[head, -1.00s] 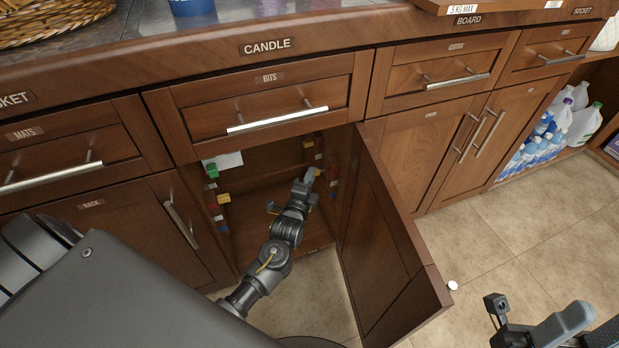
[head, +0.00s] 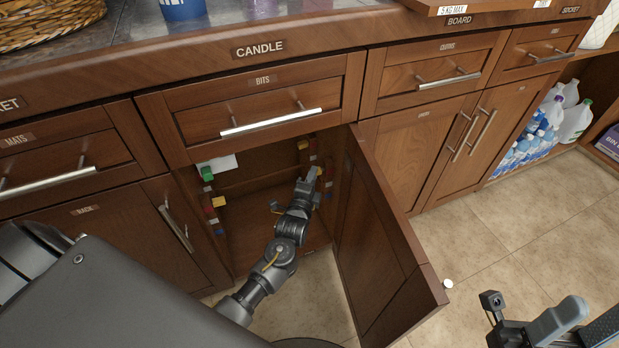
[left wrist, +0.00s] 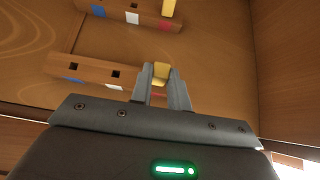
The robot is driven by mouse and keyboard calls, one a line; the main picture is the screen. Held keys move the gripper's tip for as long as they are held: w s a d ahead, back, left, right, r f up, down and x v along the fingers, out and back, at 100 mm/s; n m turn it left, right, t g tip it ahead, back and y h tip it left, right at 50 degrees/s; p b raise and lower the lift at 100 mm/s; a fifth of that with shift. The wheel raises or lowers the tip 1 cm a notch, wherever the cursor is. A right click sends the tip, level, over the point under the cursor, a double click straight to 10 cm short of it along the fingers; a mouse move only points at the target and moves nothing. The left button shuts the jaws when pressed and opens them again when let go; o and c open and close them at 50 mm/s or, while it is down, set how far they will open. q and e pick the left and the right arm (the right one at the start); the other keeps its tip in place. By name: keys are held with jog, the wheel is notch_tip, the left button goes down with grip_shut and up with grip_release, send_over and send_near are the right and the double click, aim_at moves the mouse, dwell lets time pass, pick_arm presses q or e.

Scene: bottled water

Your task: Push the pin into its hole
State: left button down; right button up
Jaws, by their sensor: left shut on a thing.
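My left gripper (head: 313,178) is inside the open lower cabinet, near its right wall. In the left wrist view its fingers (left wrist: 161,80) are shut on a small yellow pin (left wrist: 161,72). The pin is in front of a wooden rail (left wrist: 90,70) with dark square holes and coloured marks. I cannot tell whether its hidden end is in a hole. A second rail (left wrist: 120,14) above has another yellow piece (left wrist: 168,7) on it. My right gripper (head: 585,322) is at the lower right, empty, its fingers apart.
The open cabinet door (head: 385,240) stands just right of my left arm. On the cabinet's left side are a green block (head: 207,173) and a yellow piece (head: 219,201). The BITS drawer (head: 262,105) is shut above. The tiled floor (head: 500,220) to the right is mostly clear.

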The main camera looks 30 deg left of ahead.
pick_arm(q)
jog(key=shift+w+d, duration=0.3)
jog(key=shift+w, duration=0.05)
jog(key=c, duration=1.3)
grip_release()
jog(key=shift+o, duration=0.2)
jog(key=s+d+p, duration=0.2)
jog(key=s+p, duration=0.1)
jog(key=s, duration=0.7)
jog(key=shift+s, duration=0.3)
jog(key=shift+a, duration=0.1)
